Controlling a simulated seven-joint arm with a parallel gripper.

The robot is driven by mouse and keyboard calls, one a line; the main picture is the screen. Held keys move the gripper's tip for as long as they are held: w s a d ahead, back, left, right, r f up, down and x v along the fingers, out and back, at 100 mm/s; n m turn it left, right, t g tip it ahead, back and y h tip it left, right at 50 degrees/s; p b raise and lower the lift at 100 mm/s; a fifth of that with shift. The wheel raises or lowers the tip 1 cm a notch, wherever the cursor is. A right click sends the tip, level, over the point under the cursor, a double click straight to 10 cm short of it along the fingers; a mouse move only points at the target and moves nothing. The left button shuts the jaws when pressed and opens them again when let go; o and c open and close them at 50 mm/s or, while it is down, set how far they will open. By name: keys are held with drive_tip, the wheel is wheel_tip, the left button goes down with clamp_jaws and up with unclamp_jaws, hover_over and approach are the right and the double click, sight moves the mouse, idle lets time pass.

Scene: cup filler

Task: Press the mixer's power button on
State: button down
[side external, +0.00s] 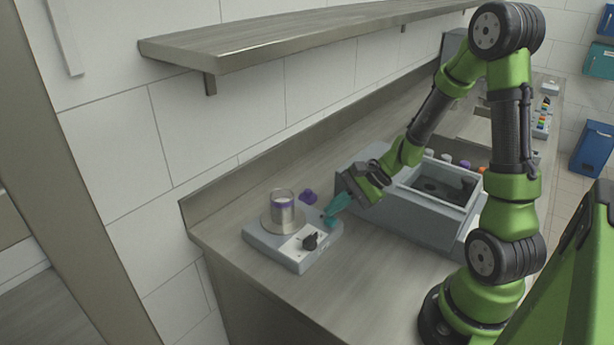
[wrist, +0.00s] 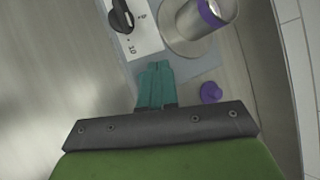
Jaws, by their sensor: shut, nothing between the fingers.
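The mixer (side external: 276,253) is a low grey box near the counter's left end. Its white panel carries a black knob (side external: 310,241), which also shows at the top of the wrist view (wrist: 121,16). My gripper (side external: 330,217) has teal fingers, shut and empty, just over the mixer's right edge beside the panel. In the wrist view the fingers (wrist: 155,72) point toward the panel. No separate power button can be made out.
A purple lid (side external: 308,196) lies on the counter behind the mixer and right of the fingers in the wrist view (wrist: 211,92). A grey bin unit (side external: 430,215) stands to the right, under my forearm. A metal shelf (side external: 290,40) hangs above. The counter in front is clear.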

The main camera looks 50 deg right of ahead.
sight(336, 220)
drive_tip(key=shift+f, duration=0.15)
drive_tip(key=shift+f, duration=0.5)
idle(0.4)
drive_tip(key=shift+r, duration=0.65)
drive_tip(key=shift+r, duration=0.1)
wheel_tip(336, 220, up, 6)
drive_tip(key=shift+f, duration=0.1)
idle(0.4)
